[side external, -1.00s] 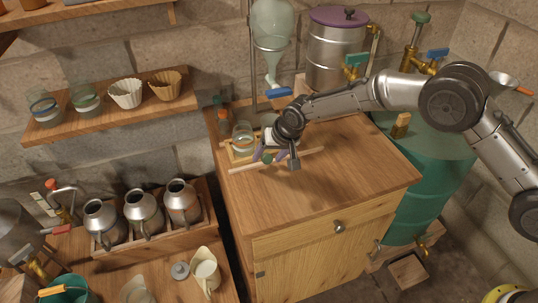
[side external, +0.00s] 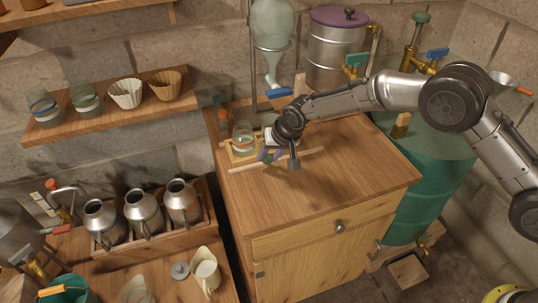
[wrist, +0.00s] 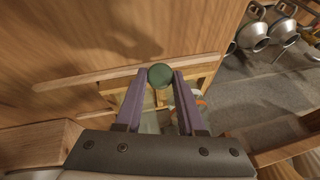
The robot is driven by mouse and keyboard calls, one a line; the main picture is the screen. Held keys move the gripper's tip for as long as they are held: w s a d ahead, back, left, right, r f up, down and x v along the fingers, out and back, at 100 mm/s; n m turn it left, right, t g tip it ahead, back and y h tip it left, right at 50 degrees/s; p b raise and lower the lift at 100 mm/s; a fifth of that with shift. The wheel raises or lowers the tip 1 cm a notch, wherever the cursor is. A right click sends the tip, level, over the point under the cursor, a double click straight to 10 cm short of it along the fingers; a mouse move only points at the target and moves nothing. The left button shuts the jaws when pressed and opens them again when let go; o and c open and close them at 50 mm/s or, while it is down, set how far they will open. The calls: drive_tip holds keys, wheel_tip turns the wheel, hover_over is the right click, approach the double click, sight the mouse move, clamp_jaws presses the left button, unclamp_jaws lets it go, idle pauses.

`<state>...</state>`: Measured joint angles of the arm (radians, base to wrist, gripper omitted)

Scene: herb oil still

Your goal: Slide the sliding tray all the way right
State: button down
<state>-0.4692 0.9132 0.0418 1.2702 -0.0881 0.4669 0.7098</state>
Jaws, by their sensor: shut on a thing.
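The sliding tray (side external: 231,157) is a light wooden frame on the cabinet top, near the left end of its rails in the side view. A glass jar (side external: 243,139) stands in it. A round dark green knob (wrist: 160,76) shows between my purple fingers in the wrist view. My gripper (side external: 269,156) is shut on this knob at the tray's front edge. My wrist hides the right part of the tray in the side view.
A stand with a glass funnel (side external: 272,25) rises behind. The wooden cabinet top (side external: 350,170) is bare in front and right.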

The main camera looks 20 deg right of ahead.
idle(0.8)
drive_tip(key=d, duration=0.9)
drive_tip(key=shift+d, duration=0.1)
drive_tip(key=c, duration=0.5)
unclamp_jaws()
drive_tip(key=shift+s+r, duration=0.1)
drive_tip(key=shift+r, duration=0.15)
drive_tip(key=v, duration=1.3)
drive_tip(key=shift+r, duration=0.15)
